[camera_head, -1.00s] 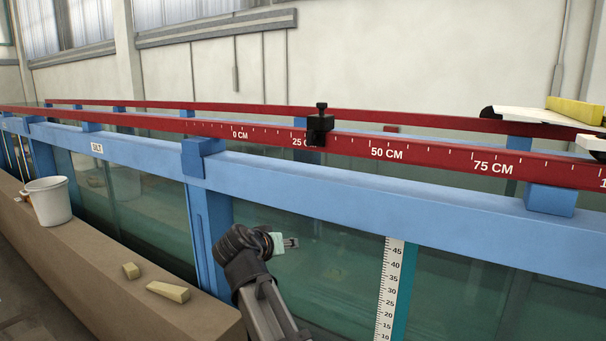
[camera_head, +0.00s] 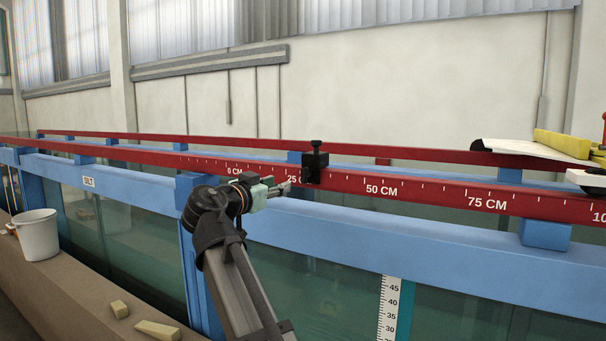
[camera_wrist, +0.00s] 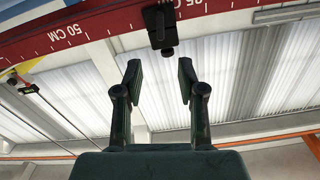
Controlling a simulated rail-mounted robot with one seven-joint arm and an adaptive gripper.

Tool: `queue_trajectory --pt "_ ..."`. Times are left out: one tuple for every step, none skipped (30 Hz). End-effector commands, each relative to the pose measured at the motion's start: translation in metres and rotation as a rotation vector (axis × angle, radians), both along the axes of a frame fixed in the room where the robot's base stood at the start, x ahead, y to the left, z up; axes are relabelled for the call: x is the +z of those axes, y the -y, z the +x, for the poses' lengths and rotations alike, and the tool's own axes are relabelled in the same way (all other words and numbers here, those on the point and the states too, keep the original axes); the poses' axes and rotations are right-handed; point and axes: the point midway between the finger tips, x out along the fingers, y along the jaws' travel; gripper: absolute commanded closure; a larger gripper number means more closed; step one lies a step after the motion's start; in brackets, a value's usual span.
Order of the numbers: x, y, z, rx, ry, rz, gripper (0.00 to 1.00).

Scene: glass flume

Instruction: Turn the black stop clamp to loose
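The black stop clamp (camera_head: 315,163) sits on the red rail near the 25 CM mark, with a knob on top. In the wrist view the black clamp (camera_wrist: 160,27) hangs at the top, on the red rail, beyond the fingertips. My gripper (camera_head: 284,188) is just left of the clamp in the head view, apart from it. In the wrist view my gripper (camera_wrist: 158,75) has its two fingers spread with nothing between them. The image there appears upside down.
The red scaled rail (camera_head: 430,194) runs above the blue flume frame (camera_head: 340,234). A white bucket (camera_head: 37,236) and two yellowish blocks (camera_head: 158,330) rest on the ledge at left. A white-and-yellow item (camera_head: 530,147) lies at the far right.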

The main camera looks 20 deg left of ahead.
Motion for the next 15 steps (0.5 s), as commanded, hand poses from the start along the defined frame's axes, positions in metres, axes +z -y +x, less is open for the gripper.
queue_trajectory --pt "0.003 0.002 0.012 -0.003 -0.001 -0.001 0.6" --pt "0.004 0.002 0.018 -0.002 -0.001 -0.001 0.6" --pt "0.004 0.004 0.026 -0.003 -0.001 -0.001 0.6" --pt "0.004 0.005 0.032 -0.003 -0.001 -0.001 0.6" --pt "0.004 0.005 0.038 -0.002 -0.001 -0.001 0.6" --pt "0.003 0.006 0.046 -0.001 -0.001 -0.001 0.6" --pt "0.003 0.007 0.052 -0.002 -0.001 -0.001 0.6" --pt "0.003 0.009 0.058 -0.003 -0.002 -0.001 0.6" --pt "0.004 0.009 0.066 -0.002 -0.001 -0.001 0.6" --pt "0.004 0.01 0.071 -0.001 -0.001 -0.001 0.6" --pt "0.004 0.011 0.077 -0.002 -0.001 -0.001 0.6" --pt "0.004 0.013 0.085 -0.002 -0.001 -0.001 0.6" --pt "0.004 0.013 0.09 -0.002 -0.001 -0.001 0.6" --pt "0.003 0.014 0.095 -0.001 -0.001 -0.002 0.6" --pt "0.003 0.015 0.102 -0.001 -0.001 -0.002 0.6"
